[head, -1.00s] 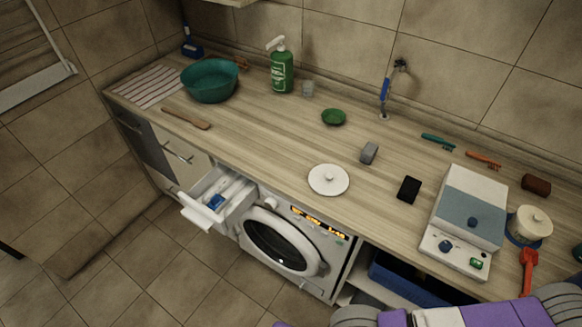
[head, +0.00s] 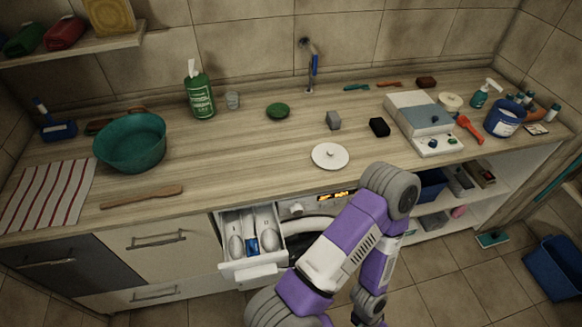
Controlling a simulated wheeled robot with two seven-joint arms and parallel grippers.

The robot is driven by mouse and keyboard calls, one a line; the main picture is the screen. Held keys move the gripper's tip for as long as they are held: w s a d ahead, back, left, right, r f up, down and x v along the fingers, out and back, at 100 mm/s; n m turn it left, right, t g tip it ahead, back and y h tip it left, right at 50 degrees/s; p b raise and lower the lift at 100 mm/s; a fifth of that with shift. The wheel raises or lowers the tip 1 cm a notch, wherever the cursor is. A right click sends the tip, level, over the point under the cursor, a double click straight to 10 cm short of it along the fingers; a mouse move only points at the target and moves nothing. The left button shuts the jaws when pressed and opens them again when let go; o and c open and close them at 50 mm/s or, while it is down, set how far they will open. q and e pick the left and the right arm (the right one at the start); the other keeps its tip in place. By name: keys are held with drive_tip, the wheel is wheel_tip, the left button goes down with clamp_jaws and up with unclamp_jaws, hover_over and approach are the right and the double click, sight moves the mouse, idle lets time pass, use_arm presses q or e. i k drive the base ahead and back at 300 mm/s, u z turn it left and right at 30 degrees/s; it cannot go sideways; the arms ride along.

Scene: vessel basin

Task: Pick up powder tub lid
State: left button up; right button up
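A round white lid (head: 330,156) with a small knob lies flat on the wooden counter, near its front edge above the washing machine. Nothing touches it. A blue tub (head: 503,118) with a pale label stands at the right end of the counter; I take it for the powder tub, though its label is too small to read. One of my purple and white arms rises from the bottom middle and bends down in front of the counter, just right of the lid. Neither gripper shows.
An open drawer (head: 252,240) juts out below the counter, left of the lid. A grey block (head: 333,120), a black block (head: 379,127) and a green dish (head: 278,111) lie behind the lid. A scale-like device (head: 422,122) stands to the right. A teal basin (head: 131,143) stands left.

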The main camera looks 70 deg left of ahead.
sight(329, 155)
drive_tip(key=k, duration=0.15)
drive_tip(key=u, duration=1.15)
